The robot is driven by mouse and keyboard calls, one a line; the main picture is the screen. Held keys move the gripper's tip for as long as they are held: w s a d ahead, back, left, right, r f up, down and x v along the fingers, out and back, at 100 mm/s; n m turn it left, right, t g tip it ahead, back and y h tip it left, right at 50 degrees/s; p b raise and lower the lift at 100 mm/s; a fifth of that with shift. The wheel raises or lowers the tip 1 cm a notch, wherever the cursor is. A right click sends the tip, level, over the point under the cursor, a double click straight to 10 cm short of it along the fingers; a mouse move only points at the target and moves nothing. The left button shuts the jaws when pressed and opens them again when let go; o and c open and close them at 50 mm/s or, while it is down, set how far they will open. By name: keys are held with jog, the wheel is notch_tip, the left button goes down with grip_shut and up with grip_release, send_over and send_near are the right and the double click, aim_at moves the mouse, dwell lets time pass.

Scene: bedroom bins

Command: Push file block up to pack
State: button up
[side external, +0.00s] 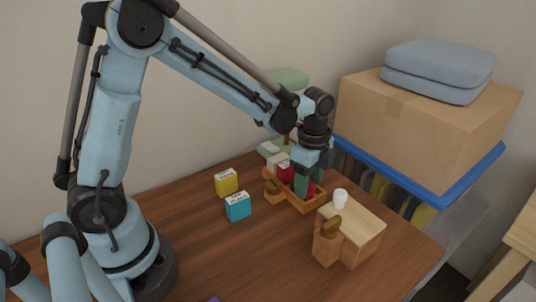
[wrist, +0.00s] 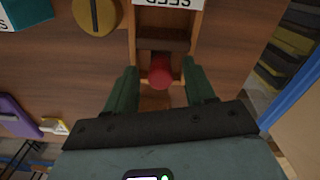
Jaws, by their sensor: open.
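A narrow wooden tray (side external: 305,206) stands on the table, with a red pack (side external: 284,172) and a pale pack (side external: 277,159) in it. A red round knob (wrist: 160,72) is beside the block. My gripper (wrist: 161,72) is open, its green fingers on either side of the knob. Contact cannot be told.
A yellow box (side external: 226,183) and a teal box (side external: 238,207) stand left of the tray. A wooden box (side external: 362,235) with a white knob (side external: 340,199) stands in front, right. A green lamp (side external: 288,78) stands behind.

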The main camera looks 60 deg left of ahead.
grip_shut()
jog(key=shift+a, duration=1.75)
grip_release()
notch_tip(320, 180, up, 12)
